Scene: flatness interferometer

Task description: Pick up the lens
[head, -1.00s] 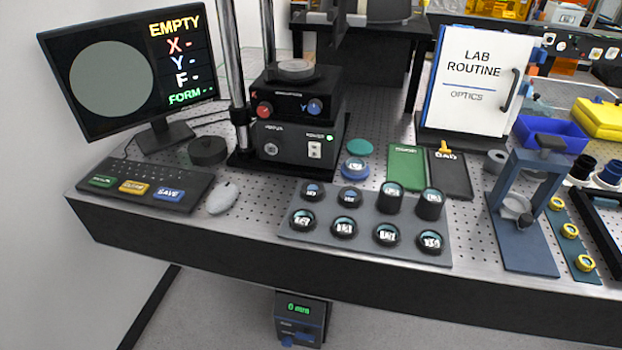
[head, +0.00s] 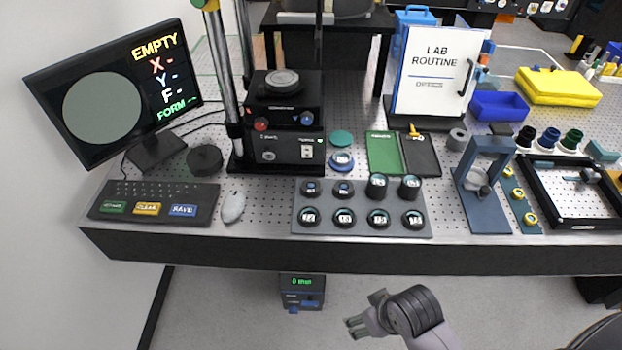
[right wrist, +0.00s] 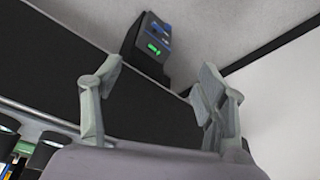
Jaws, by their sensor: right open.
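Several round lenses in dark mounts stand in two rows on a grey tray (head: 365,228) at the front of the bench; the back right mounts (head: 410,187) are taller. A blue-ringed lens or disc (head: 341,161) lies behind the tray beside a teal disc (head: 341,138). Which one is the task's lens, I cannot tell. My right gripper (head: 362,311) is in front of the bench edge, apart from the tray. It is open and empty, and its two spread fingers show in the right wrist view (right wrist: 154,80). My left gripper is not in view.
The interferometer (head: 285,125) stands behind the tray, with a monitor (head: 112,92), keyboard (head: 153,202) and mouse (head: 233,207) to the left. A blue stand (head: 486,190) and a black frame (head: 575,222) are to the right. A small display box (head: 302,290) is below the bench edge.

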